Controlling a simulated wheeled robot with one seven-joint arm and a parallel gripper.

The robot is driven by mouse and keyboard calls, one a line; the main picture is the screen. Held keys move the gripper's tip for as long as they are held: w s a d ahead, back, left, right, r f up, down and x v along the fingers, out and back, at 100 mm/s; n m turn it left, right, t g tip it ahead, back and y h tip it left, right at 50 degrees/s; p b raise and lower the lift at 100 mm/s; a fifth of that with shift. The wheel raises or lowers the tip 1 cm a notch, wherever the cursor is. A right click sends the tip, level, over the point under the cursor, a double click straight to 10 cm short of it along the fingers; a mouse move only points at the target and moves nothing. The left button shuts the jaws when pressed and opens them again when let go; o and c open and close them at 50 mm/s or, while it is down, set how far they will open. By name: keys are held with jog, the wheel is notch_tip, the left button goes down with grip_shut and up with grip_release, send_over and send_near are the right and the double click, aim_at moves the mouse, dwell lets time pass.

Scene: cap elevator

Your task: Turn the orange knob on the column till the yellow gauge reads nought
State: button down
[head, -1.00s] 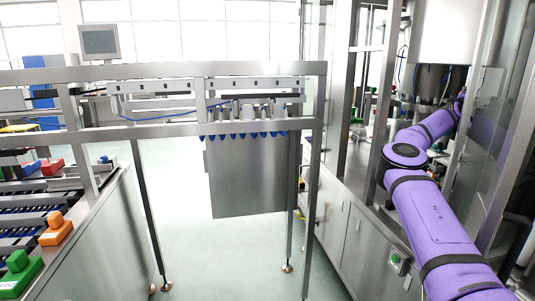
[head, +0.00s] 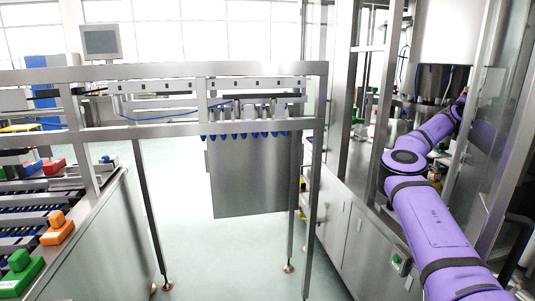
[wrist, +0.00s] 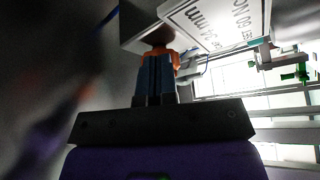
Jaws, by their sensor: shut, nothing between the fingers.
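In the wrist view my gripper (wrist: 157,78) points up the picture with its two dark blue fingers close together, shut and holding nothing. Orange of the knob (wrist: 158,51) shows right at the fingertips, below a grey block. I cannot tell whether the fingers touch it. A white plate (wrist: 215,22) with black lettering, including "mm", is up and to the right of the fingertips. No yellow gauge reading can be made out. In the head view my purple arm reaches into the machine at the right; the gripper and knob are hidden there.
The machine's steel frame post (head: 392,95) and glass panels stand close around my arm. A steel conveyor frame (head: 180,128) crosses the left and middle. Orange (head: 57,230) and green (head: 20,272) blocks sit at the lower left. The floor between is clear.

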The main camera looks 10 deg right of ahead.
jog(key=shift+w+f, duration=0.35)
dwell(0.6)
jog(key=shift+s+f, duration=0.1)
jog(key=shift+f, duration=0.05)
jog(key=shift+s+a+f, duration=0.1)
jog(key=shift+s+f, duration=0.05)
jog(key=shift+f, duration=0.05)
jog(key=shift+s+a, duration=0.15)
jog(key=shift+a, duration=1.3)
jog(key=shift+s+a, duration=0.15)
jog(key=shift+a, duration=1.25)
